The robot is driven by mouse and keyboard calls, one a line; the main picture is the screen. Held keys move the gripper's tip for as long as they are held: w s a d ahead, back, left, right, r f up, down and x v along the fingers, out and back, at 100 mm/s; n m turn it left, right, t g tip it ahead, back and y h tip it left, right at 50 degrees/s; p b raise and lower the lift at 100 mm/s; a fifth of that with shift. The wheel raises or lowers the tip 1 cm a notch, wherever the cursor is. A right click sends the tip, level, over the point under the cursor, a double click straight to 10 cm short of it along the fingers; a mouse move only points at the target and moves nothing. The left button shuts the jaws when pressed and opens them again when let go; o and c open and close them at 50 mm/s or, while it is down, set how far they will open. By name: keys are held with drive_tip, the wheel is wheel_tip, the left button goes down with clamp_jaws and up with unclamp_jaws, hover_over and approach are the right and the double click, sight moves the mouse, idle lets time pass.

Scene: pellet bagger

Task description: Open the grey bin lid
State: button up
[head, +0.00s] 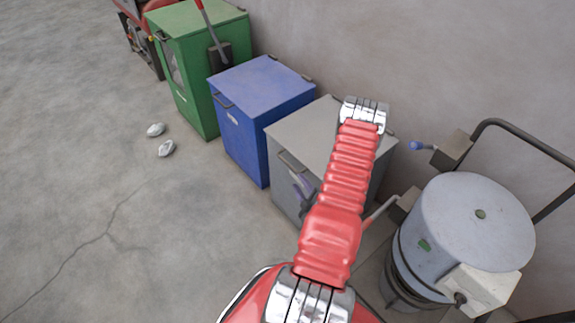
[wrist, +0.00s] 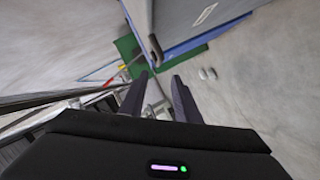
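The grey bin (head: 286,187) stands against the wall in the head view, right of the blue bin. Its flat grey lid (head: 305,130) lies shut, with a handle (head: 291,161) on the front near the top. My red arm covers the lid's right part. My gripper (head: 303,188) is at the bin's front, just below the handle, partly hidden by the arm. In the wrist view my gripper (wrist: 159,76) is open, its two dark fingers apart. The grey bin's labelled front (wrist: 190,28) shows above them. A pale bar-like shape lies between the fingers; I cannot tell if it is the handle.
The blue bin (head: 265,80) and green bin (head: 204,32) stand in line to the left. Two crumpled pale pieces (head: 166,148) lie on open floor at left.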

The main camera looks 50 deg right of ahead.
sight(287, 163)
drive_tip(key=x, duration=1.3)
drive_tip(key=shift+w+d, duration=0.15)
drive_tip(key=shift+w, duration=0.15)
drive_tip(key=shift+f, duration=0.1)
clamp_jaws()
